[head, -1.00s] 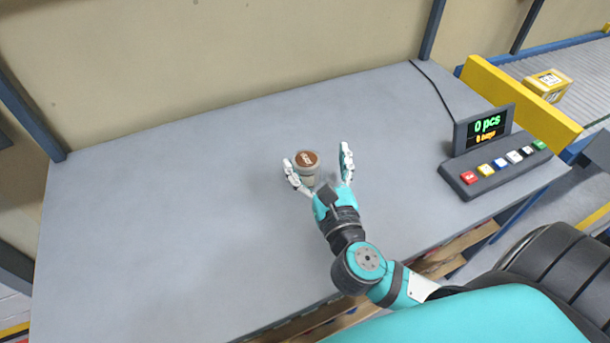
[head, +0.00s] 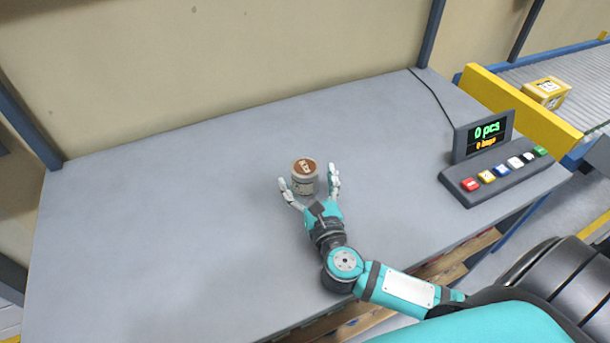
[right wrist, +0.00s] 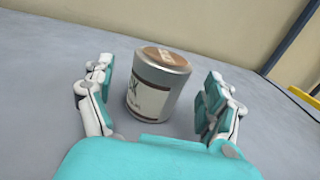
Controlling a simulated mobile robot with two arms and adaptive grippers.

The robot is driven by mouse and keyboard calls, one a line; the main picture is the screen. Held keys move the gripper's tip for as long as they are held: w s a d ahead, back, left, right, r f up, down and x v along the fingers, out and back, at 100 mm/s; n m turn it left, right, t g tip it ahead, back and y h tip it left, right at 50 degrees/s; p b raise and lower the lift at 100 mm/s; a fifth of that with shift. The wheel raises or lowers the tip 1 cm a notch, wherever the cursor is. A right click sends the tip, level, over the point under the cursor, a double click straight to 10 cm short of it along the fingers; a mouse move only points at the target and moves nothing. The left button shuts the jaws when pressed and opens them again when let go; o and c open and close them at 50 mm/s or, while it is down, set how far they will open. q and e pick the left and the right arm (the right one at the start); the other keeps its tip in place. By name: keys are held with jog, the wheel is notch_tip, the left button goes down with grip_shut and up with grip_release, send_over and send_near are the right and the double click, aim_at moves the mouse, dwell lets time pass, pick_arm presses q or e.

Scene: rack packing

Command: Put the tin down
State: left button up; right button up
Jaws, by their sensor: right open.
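The tin (head: 305,176) is a small round can with a brown lid and a pale label. It stands upright on the grey table (head: 160,230). My right gripper (head: 309,186) is open at its near side, with one finger to the left of the tin and one to the right. In the right wrist view the tin (right wrist: 157,88) stands between the spread fingers (right wrist: 155,98), with visible gaps on both sides. My left gripper is not in view.
A counter console (head: 490,160) with coloured buttons and a display reading 0 pcs stands at the table's right end. Beyond it are a yellow rail (head: 520,105) and a conveyor with a yellow box (head: 546,92).

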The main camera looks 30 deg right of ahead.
aim_at(305, 167)
jog(key=x, duration=0.2)
jog(key=shift+w, duration=0.25)
jog(key=shift+s, duration=0.1)
jog(key=c, duration=1.5)
jog(key=shift+o, duration=0.2)
jog(key=shift+r, duration=0.5)
notch_tip(305, 167, up, 2)
jog(key=shift+r+p, duration=0.2)
jog(key=shift+p, duration=0.3)
jog(key=d+v, duration=0.1)
jog(key=v, duration=0.3)
jog(key=d+b+v, duration=0.1)
jog(key=v, duration=0.4)
jog(key=d+r+b+v, duration=0.1)
jog(key=v, duration=0.4)
jog(key=shift+s+r, duration=0.1)
jog(key=shift+s, duration=0.3)
jog(key=shift+s+a+r, duration=0.1)
jog(key=shift+s+r, duration=0.1)
jog(key=shift+s, duration=0.35)
jog(key=w+a+r+n+y+p, duration=0.2)
jog(key=a+r+y+p, duration=0.1)
jog(key=a+p, duration=0.1)
jog(key=shift+a+y+p, duration=0.35)
jog(key=shift+a+y, duration=0.05)
jog(key=shift+a, duration=0.4)
